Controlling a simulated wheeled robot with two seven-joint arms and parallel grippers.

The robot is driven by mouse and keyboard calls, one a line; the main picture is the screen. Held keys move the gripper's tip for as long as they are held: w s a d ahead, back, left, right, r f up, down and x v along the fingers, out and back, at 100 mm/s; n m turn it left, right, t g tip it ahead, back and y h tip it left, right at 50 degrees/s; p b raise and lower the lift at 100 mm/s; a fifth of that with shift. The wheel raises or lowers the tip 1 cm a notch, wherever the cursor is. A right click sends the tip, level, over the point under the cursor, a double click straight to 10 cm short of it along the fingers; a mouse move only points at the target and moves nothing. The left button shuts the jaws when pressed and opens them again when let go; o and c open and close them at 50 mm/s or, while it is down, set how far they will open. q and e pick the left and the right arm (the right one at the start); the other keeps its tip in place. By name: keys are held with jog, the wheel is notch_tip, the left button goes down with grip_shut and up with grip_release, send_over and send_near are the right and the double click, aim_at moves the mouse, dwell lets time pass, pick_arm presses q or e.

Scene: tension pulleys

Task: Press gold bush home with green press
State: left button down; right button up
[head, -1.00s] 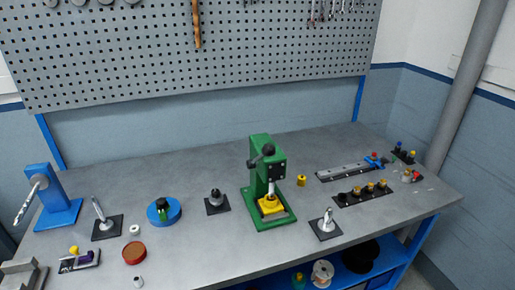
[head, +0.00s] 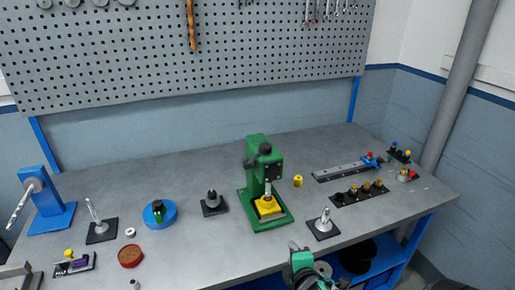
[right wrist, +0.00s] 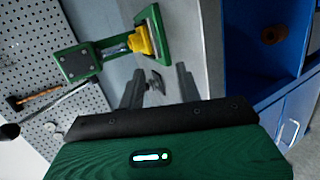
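The green press (head: 255,178) stands in the middle of the bench, its black-knobbed lever (head: 265,150) at the top. A yellow block (head: 268,206) sits on its base below the ram. Whether a gold bush is in it is too small to tell. Several gold and black bushes stand on a black rack (head: 340,200) to the right. My right gripper (head: 300,249) is at the bench's front edge, in front of the press. In the right wrist view its two fingers (right wrist: 160,70) are apart with nothing between them, and the press (right wrist: 76,62) with the yellow block (right wrist: 143,42) lies beyond. My left gripper is out of view.
A yellow cylinder (head: 298,181) stands just right of the press. A silver cone on a black plate (head: 323,226) stands front right, near my right gripper. A black post stand (head: 213,203) and a blue round fixture (head: 160,215) stand to the left. Bare bench lies between.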

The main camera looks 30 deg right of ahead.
jog(key=w+d+r+n+t, duration=0.1)
jog(key=w+r+n+t, duration=0.15)
jog(key=r+n, duration=0.3)
jog(key=w+d+r+n+t, duration=0.1)
jog(key=r+n+t, duration=0.25)
jog(key=r, duration=0.25)
jog(key=n+t+y, duration=0.5)
jog(key=n, duration=1)
send_near(260, 150)
notch_tip(260, 150, down, 2)
jog(key=w+d, duration=0.2)
jog(key=shift+g, duration=0.3)
jog(key=p+x, duration=0.2)
jog(key=x, duration=0.1)
jog(key=p+x, duration=0.2)
jog(key=x, duration=0.2)
jog(key=p+x, duration=0.2)
jog(key=x, duration=0.2)
jog(key=shift+w+d+f, duration=0.2)
jog(key=shift+w+f, duration=0.05)
jog(key=shift+w+r, duration=0.15)
jog(key=shift+w, duration=0.4)
jog(key=shift+c, duration=0.2)
grip_shut()
